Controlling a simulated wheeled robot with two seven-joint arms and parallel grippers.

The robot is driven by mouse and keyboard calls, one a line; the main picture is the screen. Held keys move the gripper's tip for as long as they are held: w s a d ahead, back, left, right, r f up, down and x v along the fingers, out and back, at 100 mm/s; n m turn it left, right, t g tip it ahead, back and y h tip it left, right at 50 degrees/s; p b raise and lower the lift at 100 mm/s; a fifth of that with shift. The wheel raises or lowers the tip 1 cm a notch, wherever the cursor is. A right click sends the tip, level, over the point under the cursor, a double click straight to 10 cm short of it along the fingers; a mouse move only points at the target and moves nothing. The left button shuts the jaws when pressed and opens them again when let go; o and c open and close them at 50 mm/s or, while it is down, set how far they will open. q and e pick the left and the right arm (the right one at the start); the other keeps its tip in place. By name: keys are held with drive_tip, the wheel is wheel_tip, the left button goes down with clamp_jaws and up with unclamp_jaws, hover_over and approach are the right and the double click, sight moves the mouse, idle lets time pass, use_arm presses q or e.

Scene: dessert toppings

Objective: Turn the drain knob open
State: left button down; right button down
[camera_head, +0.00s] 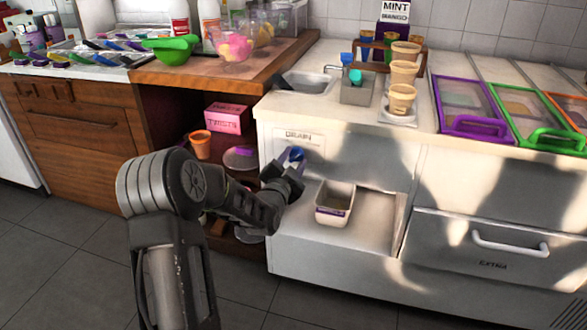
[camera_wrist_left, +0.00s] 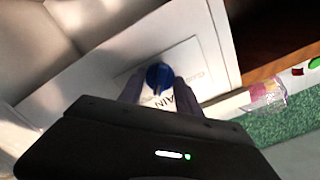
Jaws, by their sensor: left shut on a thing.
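The blue drain knob (camera_head: 296,154) sits on the white cabinet front, just under the label reading DRAIN (camera_head: 299,137). My left gripper (camera_head: 291,163) is at the knob, with its fingers on either side of it and shut on it. In the left wrist view the round blue knob (camera_wrist_left: 159,77) shows between the two fingertips (camera_wrist_left: 158,88), with the DRAIN label (camera_wrist_left: 188,70) behind it, partly covered. The gripper hides part of the knob in the head view. My right gripper is in neither view.
A white tub (camera_head: 335,204) stands on the recessed ledge right of my left gripper. A small sink (camera_head: 306,83) is set in the counter above. Open shelves with a pink box (camera_head: 227,118) and an orange cup (camera_head: 201,145) are left of the knob.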

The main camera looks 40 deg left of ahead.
use_arm(q)
drive_tip(key=shift+a+m+b, duration=0.1)
drive_tip(key=shift+m+b, duration=0.2)
drive_tip(key=shift+m, duration=0.2)
drive_tip(key=c, duration=0.8)
unclamp_jaws()
drive_tip(key=shift+c, duration=0.2)
drive_tip(key=shift+s, duration=0.1)
drive_tip(key=v, duration=0.7)
drive_tip(key=shift+s+d, duration=0.2)
drive_tip(key=shift+s, duration=0.1)
